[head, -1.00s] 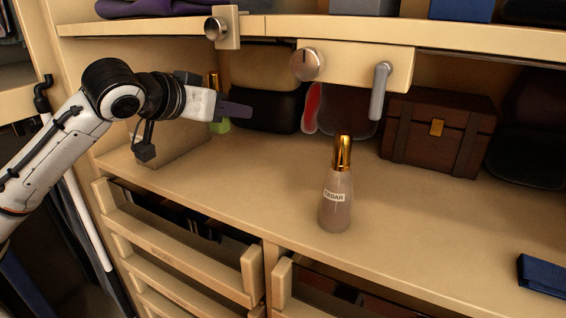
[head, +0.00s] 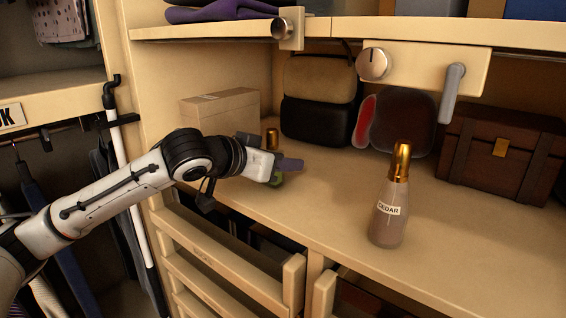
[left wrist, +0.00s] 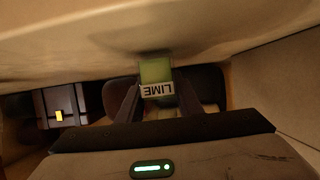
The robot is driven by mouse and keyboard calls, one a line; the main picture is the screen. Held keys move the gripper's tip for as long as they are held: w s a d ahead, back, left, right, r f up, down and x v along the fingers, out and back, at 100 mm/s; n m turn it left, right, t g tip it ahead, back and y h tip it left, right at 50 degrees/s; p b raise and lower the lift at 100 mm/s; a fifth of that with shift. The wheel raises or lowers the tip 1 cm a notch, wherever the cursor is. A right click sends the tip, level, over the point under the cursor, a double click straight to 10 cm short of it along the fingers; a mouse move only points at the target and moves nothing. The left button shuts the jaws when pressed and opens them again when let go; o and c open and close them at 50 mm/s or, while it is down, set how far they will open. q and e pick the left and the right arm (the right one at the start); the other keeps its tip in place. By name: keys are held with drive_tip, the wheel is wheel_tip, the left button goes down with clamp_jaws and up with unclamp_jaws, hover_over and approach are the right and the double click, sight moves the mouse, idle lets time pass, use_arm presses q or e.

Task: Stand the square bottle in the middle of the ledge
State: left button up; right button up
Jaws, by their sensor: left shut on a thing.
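The square bottle is green with a gold cap (head: 272,138) and a LIME label; its green body (head: 277,180) is largely hidden behind my left gripper in the head view. My left gripper (head: 287,164) is shut on it, over the left part of the ledge (head: 335,195). In the left wrist view the green body (left wrist: 155,70) shows between the two fingers, label upside down. I cannot tell whether its base touches the ledge. A round, tapered CEDAR bottle (head: 389,215) with a gold cap stands upright on the ledge to the right. My right gripper is not in view.
A pale box (head: 222,110), stacked bags (head: 318,100) and a brown chest (head: 497,150) line the back. A rail with a knob (head: 373,64) and a grey handle (head: 452,92) hangs above. Drawers (head: 225,262) stand partly open below. Ledge between the gripper and CEDAR bottle is clear.

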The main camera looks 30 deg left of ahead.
use_arm(q)
drive_tip(key=o, duration=1.1)
drive_tip(key=shift+f, duration=0.1)
drive_tip(key=shift+c, duration=0.2)
drive_tip(key=shift+o, duration=0.4)
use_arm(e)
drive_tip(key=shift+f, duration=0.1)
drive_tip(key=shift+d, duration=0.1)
use_arm(q)
drive_tip(key=b+v, duration=0.2)
drive_tip(key=v, duration=0.4)
drive_tip(key=shift+s+a, duration=0.15)
drive_tip(key=shift+s, duration=0.15)
drive_tip(key=shift+s+a+r+b, duration=0.1)
drive_tip(key=shift+s+r+b, duration=0.15)
drive_tip(key=shift+s+b, duration=0.55)
drive_tip(key=b+v, duration=0.2)
drive_tip(key=shift+d+r+b, duration=0.2)
drive_tip(key=shift+d+b, duration=0.05)
drive_tip(key=shift+b, duration=0.1)
drive_tip(key=shift+b+v, duration=0.45)
drive_tip(key=shift+v, duration=0.3)
drive_tip(key=shift+r, duration=0.1)
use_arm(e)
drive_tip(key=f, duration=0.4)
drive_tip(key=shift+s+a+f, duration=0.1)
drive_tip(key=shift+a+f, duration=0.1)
